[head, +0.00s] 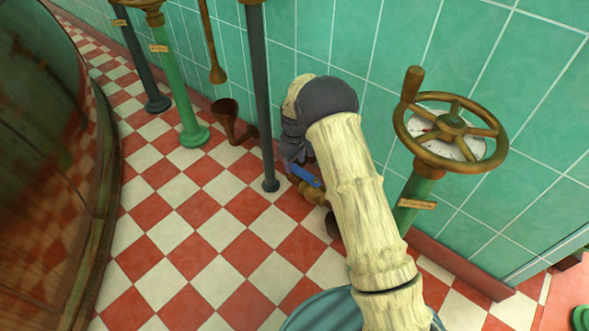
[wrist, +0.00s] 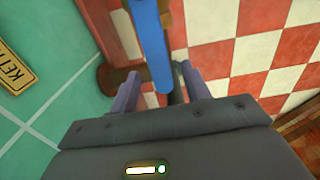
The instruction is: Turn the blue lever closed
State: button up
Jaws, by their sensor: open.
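The blue lever (head: 306,176) sits low by the wall on a brass valve body (head: 313,194). In the wrist view the blue lever (wrist: 152,45) runs down from the top edge, and its lower end lies between my two fingers. My gripper (wrist: 160,73) is open, with a grey-purple finger on each side of the lever and visible room beside it. I cannot tell whether a finger touches it. In the head view my gripper (head: 297,150) is dark and partly hidden behind my own pale arm, just above the lever.
A dark thin post (head: 262,100) stands left of my gripper. A brass handwheel (head: 452,120) on a green post stands to the right. A copper funnel (head: 228,118) is by the wall. A large copper kettle (head: 45,150) fills the left. The checkered floor between is clear.

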jog(key=shift+f, duration=0.75)
grip_shut()
